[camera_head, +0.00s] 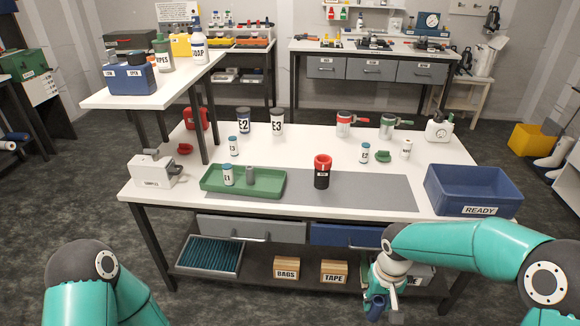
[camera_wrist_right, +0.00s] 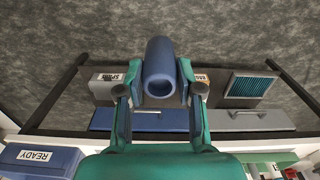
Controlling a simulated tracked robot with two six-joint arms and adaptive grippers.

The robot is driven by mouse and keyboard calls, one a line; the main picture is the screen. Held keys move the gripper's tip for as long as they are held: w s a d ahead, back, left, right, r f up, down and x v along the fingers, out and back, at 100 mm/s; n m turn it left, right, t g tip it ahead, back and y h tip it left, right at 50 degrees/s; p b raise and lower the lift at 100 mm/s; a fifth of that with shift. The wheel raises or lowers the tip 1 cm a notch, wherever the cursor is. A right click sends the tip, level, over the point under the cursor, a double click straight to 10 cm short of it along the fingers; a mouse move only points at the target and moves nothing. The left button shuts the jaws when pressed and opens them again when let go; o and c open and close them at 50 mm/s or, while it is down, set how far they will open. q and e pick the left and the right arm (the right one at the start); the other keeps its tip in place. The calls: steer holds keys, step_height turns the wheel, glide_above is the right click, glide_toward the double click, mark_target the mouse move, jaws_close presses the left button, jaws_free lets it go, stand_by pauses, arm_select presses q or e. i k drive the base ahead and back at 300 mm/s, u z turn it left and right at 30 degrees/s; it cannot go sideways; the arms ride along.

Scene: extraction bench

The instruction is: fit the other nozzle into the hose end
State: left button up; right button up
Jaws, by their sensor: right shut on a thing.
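My right gripper (camera_head: 381,300) hangs low in front of the bench at the right. In the right wrist view its fingers (camera_wrist_right: 160,90) are shut on a blue tube (camera_wrist_right: 160,68) with a round open end; I cannot tell if this is the nozzle. A black upright cylinder with a red top (camera_head: 322,172) stands on the grey mat, apart from the gripper; I cannot tell if it is the hose end. A small grey piece (camera_head: 250,174) stands in the green tray (camera_head: 270,186). My left gripper is out of view.
A white bottle marked E1 (camera_head: 227,175) stands in the green tray. A blue READY bin (camera_head: 473,188) is at the bench's right end, a grey SAMPLES device (camera_head: 153,170) at its left. The mat's right part (camera_head: 375,190) is clear. Drawers and a lower shelf are below.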

mark_target(322, 176)
steer(key=u, duration=0.5)
steer(key=i, duration=1)
